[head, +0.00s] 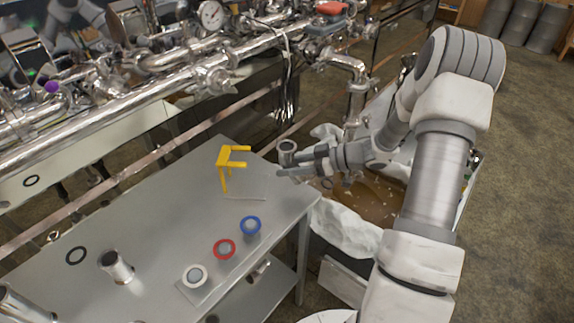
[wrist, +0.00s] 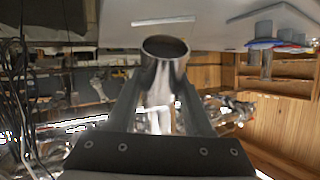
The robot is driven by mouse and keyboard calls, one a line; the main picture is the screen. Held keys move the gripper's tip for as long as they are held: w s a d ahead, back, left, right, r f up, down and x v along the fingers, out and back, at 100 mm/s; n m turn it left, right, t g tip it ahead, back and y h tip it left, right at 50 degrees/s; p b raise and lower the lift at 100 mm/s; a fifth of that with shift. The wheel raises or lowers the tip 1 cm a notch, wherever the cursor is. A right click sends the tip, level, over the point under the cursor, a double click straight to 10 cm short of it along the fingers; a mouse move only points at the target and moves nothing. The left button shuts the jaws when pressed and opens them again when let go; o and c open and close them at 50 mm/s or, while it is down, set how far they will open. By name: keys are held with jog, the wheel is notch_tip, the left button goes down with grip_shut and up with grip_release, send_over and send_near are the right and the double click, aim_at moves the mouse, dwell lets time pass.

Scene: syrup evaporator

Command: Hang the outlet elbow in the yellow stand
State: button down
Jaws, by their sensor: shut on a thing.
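The yellow stand (head: 224,158) stands upright near the far right part of the metal table, with two prongs pointing right. No elbow hangs on its prongs. My gripper (head: 292,162) is to the right of the stand, around the table's right edge, and apart from it in the picture. It is shut on a shiny metal pipe piece, which I take as the outlet elbow (head: 287,147). In the wrist view the elbow (wrist: 164,72) sits between my fingers with its round open end showing.
The metal table (head: 150,220) holds a blue ring (head: 250,225), a red ring (head: 224,249), a white ring (head: 194,276), a black ring (head: 76,255) and a metal fitting (head: 116,266). Evaporator piping (head: 160,85) runs behind. A brown-filled tub (head: 385,205) lies right of the table.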

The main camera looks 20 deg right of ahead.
jog(key=shift+s+b+x, duration=0.15)
jog(key=shift+b+x, duration=0.65)
jog(key=shift+x, duration=0.45)
jog(key=shift+s+b+x, duration=0.2)
jog(key=shift+b+x, duration=0.6)
jog(key=shift+x, duration=0.5)
jog(key=shift+a, duration=0.1)
jog(key=shift+w+a+f, duration=0.15)
jog(key=shift+w+a, duration=0.1)
jog(key=shift+a, duration=0.55)
jog(key=shift+w+a+p, duration=0.1)
jog(key=shift+a+p, duration=0.15)
jog(key=shift+p, duration=0.2)
jog(key=shift+w+a, duration=0.1)
jog(key=shift+a, duration=0.1)
jog(key=shift+w+a+p, duration=0.2)
jog(key=shift+a, duration=0.4)
jog(key=shift+w+a+p, duration=0.15)
jog(key=shift+w+a, duration=0.1)
jog(key=shift+a, duration=0.35)
jog(key=shift+a, duration=0.15)
jog(key=shift+w+a, duration=0.2)
jog(key=shift+a, duration=0.3)
jog(key=shift+w+a, duration=0.25)
jog(key=shift+a, duration=0.3)
